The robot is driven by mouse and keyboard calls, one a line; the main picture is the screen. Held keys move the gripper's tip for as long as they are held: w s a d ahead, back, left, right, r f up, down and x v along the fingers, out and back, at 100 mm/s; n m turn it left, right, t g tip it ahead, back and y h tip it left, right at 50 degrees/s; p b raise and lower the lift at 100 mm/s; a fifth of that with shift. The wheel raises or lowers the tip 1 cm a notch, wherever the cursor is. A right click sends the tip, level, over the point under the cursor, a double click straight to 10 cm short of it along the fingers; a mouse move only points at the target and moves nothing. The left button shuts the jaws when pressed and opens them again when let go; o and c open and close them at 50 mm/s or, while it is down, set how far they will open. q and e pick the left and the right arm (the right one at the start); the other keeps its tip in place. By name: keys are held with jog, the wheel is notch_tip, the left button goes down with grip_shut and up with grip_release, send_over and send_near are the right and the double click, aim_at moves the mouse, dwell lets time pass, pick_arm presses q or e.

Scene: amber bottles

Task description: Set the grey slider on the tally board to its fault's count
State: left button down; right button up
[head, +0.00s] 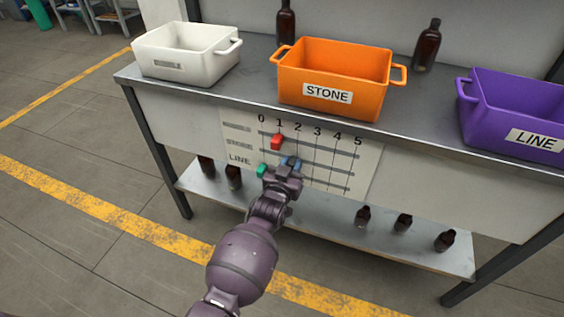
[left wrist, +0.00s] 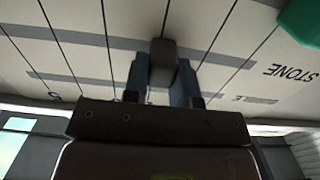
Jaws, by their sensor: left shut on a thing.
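The tally board (head: 367,165) hangs on the bench front, with tracks numbered 0 to 5. Its lower rows read STONE and LINE; the top label is too blurred to read. My left gripper (head: 291,163) is at the board, its blue fingers shut on the grey slider (left wrist: 162,62). In the left wrist view, the slider sits on the track level with the STONE label, apparently near the 2 line. The gripper hides it in the head view. The red slider (head: 277,141) is near 1 on the top row; the green slider (head: 262,170) is at 0 on LINE.
A white bin (head: 185,65), an orange STONE bin (head: 300,85) and a purple LINE bin (head: 490,118) stand on the bench (head: 255,86). Amber bottles (head: 428,45) stand behind them. Several more (head: 403,222) are on the lower shelf (head: 330,224). The floor in front is clear.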

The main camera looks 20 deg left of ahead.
pick_arm(q)
jog(key=shift+d, duration=0.2)
pick_arm(e)
jog(key=shift+d, duration=0.15)
pick_arm(q)
jog(key=c, duration=0.9)
grip_release()
jog(key=shift+s, duration=0.1)
jog(key=shift+s+a+p, duration=0.15)
jog(key=shift+s+p, duration=0.6)
jog(key=shift+s, duration=1.95)
jog(key=shift+s+a+p, duration=0.1)
jog(key=shift+s+p, duration=0.6)
jog(key=shift+s, duration=1.95)
pick_arm(e)
jog(key=shift+s+d+r+m, duration=0.1)
jog(key=shift+s+d+m, duration=0.1)
jog(key=shift+s+m, duration=0.3)
jog(key=shift+r, duration=0.1)
